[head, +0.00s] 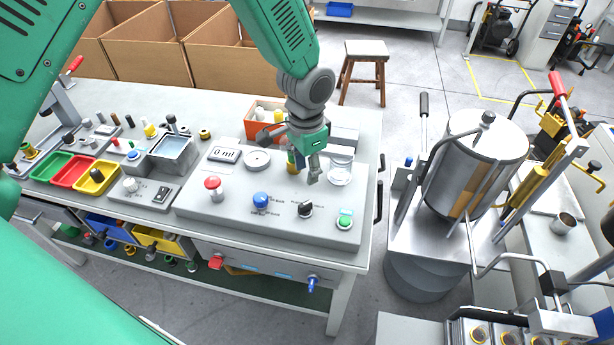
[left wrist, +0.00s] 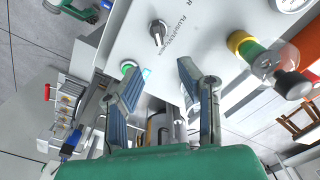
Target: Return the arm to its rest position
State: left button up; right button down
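My left arm comes down from the top in the head view, with its green and grey gripper (head: 302,172) above the right part of the grey control panel (head: 230,210). Its two fingers are spread apart with nothing between them. In the left wrist view the open blue-grey fingers (left wrist: 155,85) point at the panel. The black knob (left wrist: 157,32) and green button (left wrist: 128,66) lie beyond them. My right gripper is not seen.
A steel tank (head: 480,150) stands to the right. An orange bin (head: 255,130) and cardboard boxes (head: 145,50) are behind. Floor shows around the stool (head: 366,50).

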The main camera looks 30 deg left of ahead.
pick_arm(q)
jog(key=s+f+n+h, duration=0.1)
jog(key=s+f+n, duration=0.2)
jog(key=s+f, duration=1)
jog(key=s+a+f+n, duration=0.1)
jog(key=s+a+n, duration=0.15)
jog(key=s, duration=0.55)
jog(key=s+a+f+n, duration=0.1)
jog(key=s+a+f, duration=0.15)
jog(key=s, duration=0.65)
notch_tip(320, 180, down, 12)
jog(key=w+y+b, duration=0.1)
jog(key=w+b, duration=0.1)
jog(key=b, duration=1.1)
jog(key=shift+w+d+r+m+t, duration=0.2)
jog(key=shift+m+t, duration=0.1)
jog(key=shift+m, duration=0.15)
